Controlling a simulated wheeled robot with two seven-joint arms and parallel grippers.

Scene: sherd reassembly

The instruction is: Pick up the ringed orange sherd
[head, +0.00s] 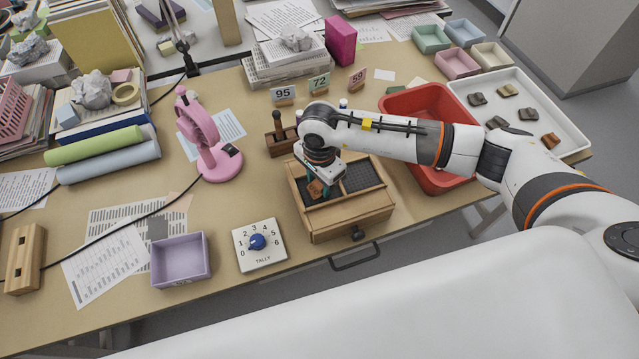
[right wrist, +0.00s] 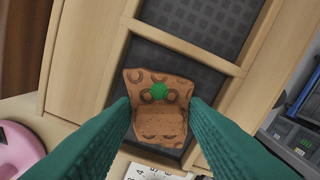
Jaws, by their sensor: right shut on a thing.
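The ringed orange sherd (right wrist: 160,110) shows large in the right wrist view, with dark ring marks and a green dot on its face. My right gripper (right wrist: 161,122) is shut on it, a green finger on each side. In the head view the sherd (head: 316,188) is partly hidden by my right gripper (head: 319,180), over the left compartment of the wooden box (head: 350,219). I cannot tell whether the sherd touches the compartment floor. My left gripper is not in view.
A red bin (head: 398,97) stands behind my right arm, beside a white tray (head: 572,140) with several dark and brown sherds. Number cards (head: 283,95) stand behind the wooden box.

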